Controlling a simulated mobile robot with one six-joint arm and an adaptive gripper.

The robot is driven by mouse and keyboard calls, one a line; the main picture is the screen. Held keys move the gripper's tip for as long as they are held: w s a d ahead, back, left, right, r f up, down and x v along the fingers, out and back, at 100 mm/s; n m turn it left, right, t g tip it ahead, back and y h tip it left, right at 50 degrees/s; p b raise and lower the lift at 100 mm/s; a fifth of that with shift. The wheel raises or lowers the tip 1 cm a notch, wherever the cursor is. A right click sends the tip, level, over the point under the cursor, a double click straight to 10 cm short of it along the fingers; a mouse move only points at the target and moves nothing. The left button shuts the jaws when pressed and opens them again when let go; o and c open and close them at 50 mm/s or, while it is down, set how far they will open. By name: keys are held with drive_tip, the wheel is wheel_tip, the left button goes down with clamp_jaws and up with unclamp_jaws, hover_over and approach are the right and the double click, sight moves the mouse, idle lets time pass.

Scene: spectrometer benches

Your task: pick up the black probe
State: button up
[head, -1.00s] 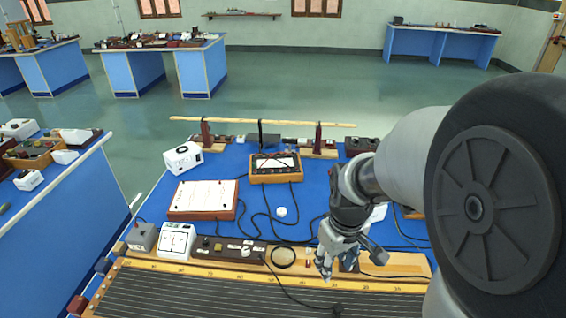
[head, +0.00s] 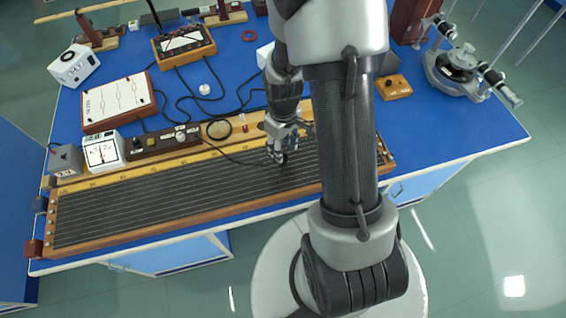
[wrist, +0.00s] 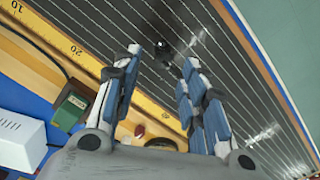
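The black probe (wrist: 163,44) is a small dark piece on the wired board in the wrist view. It shows just beyond the gap between my fingertips. My gripper (wrist: 163,59) is open, one finger to each side of that gap, with nothing held. In the head view my gripper (head: 280,157) points down over the right part of the long wired board (head: 150,205). A thin black lead runs across the board to the gripper. There the fingers largely hide the probe, and I cannot tell its exact distance from them.
A yellow ruler strip (wrist: 80,55) edges the board. Beside it are a green block (wrist: 71,106) and a white box (wrist: 20,138). A white meter (head: 103,151) and a framed panel (head: 118,103) stand at the left. A spectrometer (head: 458,70) stands at the right.

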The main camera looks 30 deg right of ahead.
drive_tip(key=f+b, duration=0.1)
drive_tip(key=f, duration=0.2)
drive_tip(key=f+b, duration=0.1)
drive_tip(key=f, duration=0.1)
drive_tip(key=shift+s+a+f, duration=0.1)
drive_tip(key=shift+s+f, duration=0.1)
drive_tip(key=shift+f, duration=0.2)
drive_tip(key=shift+r, duration=0.1)
drive_tip(key=shift+c, duration=0.6)
clamp_jaws()
